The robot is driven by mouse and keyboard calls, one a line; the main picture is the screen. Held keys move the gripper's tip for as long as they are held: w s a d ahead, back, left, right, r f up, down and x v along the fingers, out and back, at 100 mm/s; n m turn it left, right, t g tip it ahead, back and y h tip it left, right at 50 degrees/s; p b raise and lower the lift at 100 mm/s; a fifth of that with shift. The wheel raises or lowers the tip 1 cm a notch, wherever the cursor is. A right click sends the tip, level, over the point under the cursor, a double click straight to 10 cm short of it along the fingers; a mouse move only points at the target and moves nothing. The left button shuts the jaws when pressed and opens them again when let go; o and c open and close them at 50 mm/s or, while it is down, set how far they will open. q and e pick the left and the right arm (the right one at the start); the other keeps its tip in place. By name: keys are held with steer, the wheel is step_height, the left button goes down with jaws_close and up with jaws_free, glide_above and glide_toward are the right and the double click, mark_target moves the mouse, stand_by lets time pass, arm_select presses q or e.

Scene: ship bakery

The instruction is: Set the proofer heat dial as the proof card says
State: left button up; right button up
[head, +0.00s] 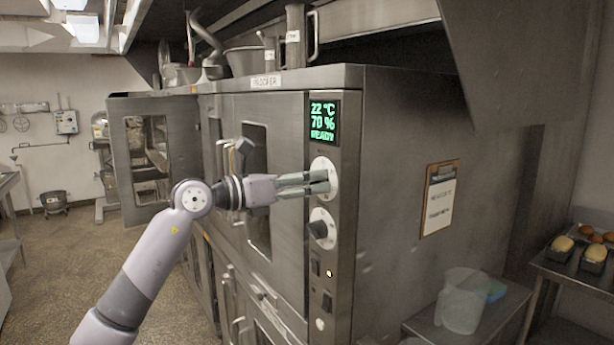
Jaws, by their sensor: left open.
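The steel proofer (400,120) has a display (322,122) with green text reading 22 °C, 70 % and READY. Below it are an upper dial (326,163) and a lower dial (322,229), each with a pale round plate. The lower dial's dark knob is in plain view. My left gripper (327,182) is open at the upper dial, its fingertips in front of the plate. They hide the upper knob, and I cannot tell whether they touch it. A clipboard with a card (440,198) hangs on the proofer's right side; its writing is too small to read surely. My right gripper is out of view.
A proofer door (128,185) stands open at the left. Switches (327,302) sit below the dials. A clear jug (462,303) stands on a low steel surface at the lower right, near loaf tins (560,248). Pans and canisters stand on top of the proofer.

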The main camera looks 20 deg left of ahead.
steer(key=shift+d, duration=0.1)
arm_select(q)
steer(key=c, duration=1.2)
steer(key=shift+o, duration=0.2)
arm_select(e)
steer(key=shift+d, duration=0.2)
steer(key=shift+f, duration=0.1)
